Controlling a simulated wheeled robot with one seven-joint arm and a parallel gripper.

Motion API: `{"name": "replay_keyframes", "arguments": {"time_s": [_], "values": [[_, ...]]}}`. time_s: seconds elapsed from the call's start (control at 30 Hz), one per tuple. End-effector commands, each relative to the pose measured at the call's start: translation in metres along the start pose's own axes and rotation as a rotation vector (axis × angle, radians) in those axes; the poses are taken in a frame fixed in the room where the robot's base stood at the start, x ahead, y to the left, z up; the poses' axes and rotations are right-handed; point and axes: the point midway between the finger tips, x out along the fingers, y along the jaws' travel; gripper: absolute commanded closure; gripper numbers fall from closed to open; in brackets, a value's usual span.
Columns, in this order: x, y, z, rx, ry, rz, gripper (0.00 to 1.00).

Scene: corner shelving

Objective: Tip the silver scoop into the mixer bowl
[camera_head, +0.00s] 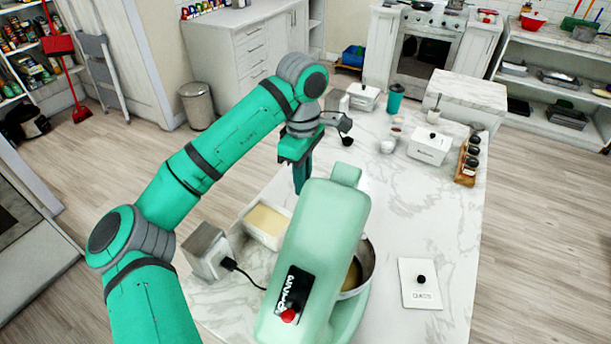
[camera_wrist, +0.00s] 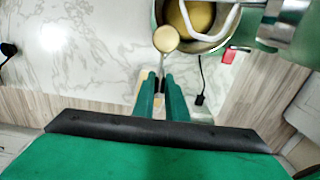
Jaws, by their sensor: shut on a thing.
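My gripper (camera_wrist: 161,80) is shut on the handle of the silver scoop (camera_wrist: 167,38) in the wrist view. The round cup holds pale cream-coloured contents and looks roughly level. It overlaps the near-left rim of the steel mixer bowl (camera_wrist: 209,46) in that view; I cannot tell the height between them. The bowl holds a pale yellowish mass, with a white beater (camera_wrist: 222,28) over it. In the head view, my gripper (camera_head: 299,183) is behind the mint-green mixer (camera_head: 325,230), which hides the scoop. The bowl (camera_head: 366,270) shows partly at the mixer's right.
An open white container (camera_head: 250,234) with pale contents stands left of the mixer. A grey box (camera_head: 205,250) with a black plug is beside it. A white lid (camera_head: 408,295) with a black knob lies at right. White canister (camera_head: 430,145) and jars stand farther back. The right-middle counter is clear.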

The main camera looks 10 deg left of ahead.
Motion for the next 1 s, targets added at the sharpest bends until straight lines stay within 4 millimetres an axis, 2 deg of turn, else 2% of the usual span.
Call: {"name": "replay_keyframes", "arguments": {"time_s": [0.37,1.0], "values": [[-0.002,-0.021,0.003,0.01,-0.036,0.233,1.0],[0.006,-0.055,-0.009,-0.003,-0.074,0.553,1.0]]}}
